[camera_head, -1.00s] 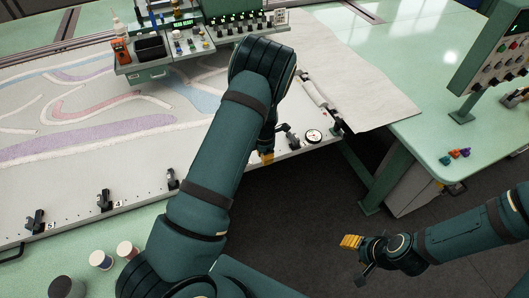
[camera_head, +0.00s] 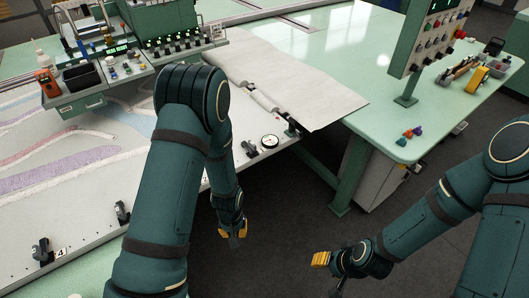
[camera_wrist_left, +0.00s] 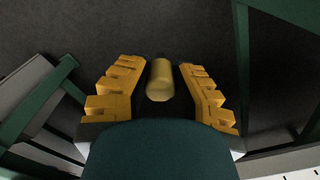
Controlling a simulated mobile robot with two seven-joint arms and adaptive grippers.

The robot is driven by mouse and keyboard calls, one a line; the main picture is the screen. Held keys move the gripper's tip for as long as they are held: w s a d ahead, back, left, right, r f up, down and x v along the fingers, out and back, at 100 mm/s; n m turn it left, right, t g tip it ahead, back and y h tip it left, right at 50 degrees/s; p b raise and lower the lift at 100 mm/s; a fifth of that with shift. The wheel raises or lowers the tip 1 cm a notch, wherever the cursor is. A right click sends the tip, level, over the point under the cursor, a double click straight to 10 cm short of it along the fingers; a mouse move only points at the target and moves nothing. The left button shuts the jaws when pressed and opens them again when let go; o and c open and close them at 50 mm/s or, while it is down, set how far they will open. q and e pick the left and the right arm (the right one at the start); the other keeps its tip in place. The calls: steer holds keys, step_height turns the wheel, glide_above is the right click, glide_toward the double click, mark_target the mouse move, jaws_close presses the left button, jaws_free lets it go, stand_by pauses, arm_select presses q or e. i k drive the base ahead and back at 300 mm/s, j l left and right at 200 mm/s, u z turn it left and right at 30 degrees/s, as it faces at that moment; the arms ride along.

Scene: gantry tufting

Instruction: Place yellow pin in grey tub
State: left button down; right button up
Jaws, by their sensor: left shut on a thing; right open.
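My left gripper (camera_head: 232,234) hangs over the dark floor, off the table's near edge. In the left wrist view its ribbed orange fingers (camera_wrist_left: 160,95) stand either side of a dull yellow cylinder, the yellow pin (camera_wrist_left: 160,80), which is held between them. In the head view the pin is too small or hidden to make out. My right gripper (camera_head: 328,262) is open and empty over the floor, lower right of the left one. I cannot make out a grey tub for certain in either view.
The tufting table (camera_head: 90,235) with clamps along its edge lies left. A console (camera_head: 130,65) with a dark bin (camera_head: 82,78) stands on it. A green table (camera_head: 370,75) lies right, with small coloured pieces (camera_head: 408,132), a control panel (camera_head: 437,35) and a yellow tool (camera_head: 477,79).

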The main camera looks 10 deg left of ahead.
mark_target(494, 74)
steer(key=i+l+z, duration=0.6)
steer(key=l+z, duration=0.2)
steer(key=i+l+z, duration=0.15)
steer(key=i+z, duration=0.7)
steer(key=i, duration=0.65)
steer(key=i+l, duration=0.1)
steer(key=i, duration=1.15)
steer(key=i+u, duration=0.35)
steer(key=i, duration=0.15)
steer(key=i+l+u, duration=0.3)
steer(key=i, duration=0.25)
steer(key=i+l+u, duration=0.2)
steer(key=i+u, duration=0.15)
steer(key=i+l+u, duration=0.3)
